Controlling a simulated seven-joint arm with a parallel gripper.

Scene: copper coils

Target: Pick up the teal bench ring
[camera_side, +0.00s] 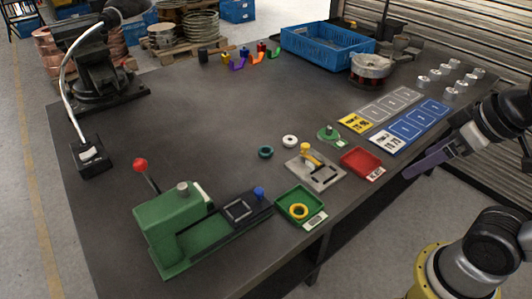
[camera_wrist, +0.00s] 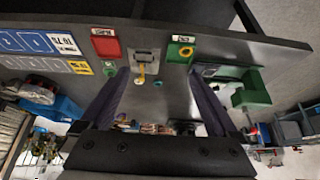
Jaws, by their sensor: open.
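The teal bench ring (camera_side: 265,152) lies flat on the dark workbench (camera_side: 200,110), left of a white ring (camera_side: 290,141). In the wrist view the teal ring (camera_wrist: 158,83) is a small spot between my fingers, far beyond them. My gripper (camera_side: 408,172) is at the right, beyond the bench's front edge and well away from the ring. In the wrist view my gripper (camera_wrist: 158,72) has its two dark purple fingers wide apart, with nothing between them.
A metal fixture plate with a yellow clamp (camera_side: 312,170), a red tray (camera_side: 362,162) and a green tray holding a yellow ring (camera_side: 299,211) stand near the teal ring. A green press with a red-knobbed lever (camera_side: 175,225) stands front left. The bench middle is clear.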

